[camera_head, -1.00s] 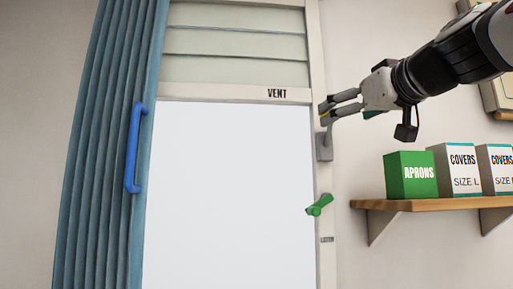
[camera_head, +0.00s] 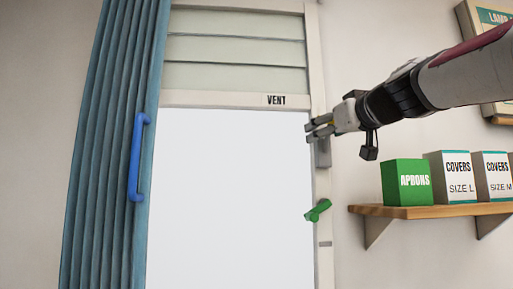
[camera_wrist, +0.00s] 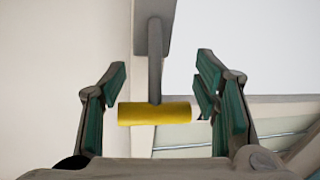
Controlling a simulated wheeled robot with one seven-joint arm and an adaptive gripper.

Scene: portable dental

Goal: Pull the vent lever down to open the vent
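The vent lever has a yellow cylindrical grip (camera_wrist: 154,113) on a grey stem, which runs from a grey mount (camera_wrist: 155,14) on the frame. The mount also shows in the head view (camera_head: 323,155); the grip is mostly hidden there by my gripper. My gripper (camera_head: 312,131) is at the frame's right edge, beside the vent label. In the wrist view my gripper (camera_wrist: 161,82) is open, its two green-padded fingers either side of the yellow grip, which spans most of the gap. I cannot tell whether they touch it. The vent slats (camera_head: 235,50) lie flat and look closed.
A green handle (camera_head: 318,210) sits lower on the frame. A blue curtain with a blue handle (camera_head: 136,160) hangs left. A wooden shelf (camera_head: 430,211) at right holds a green aprons box (camera_head: 408,190) and covers boxes.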

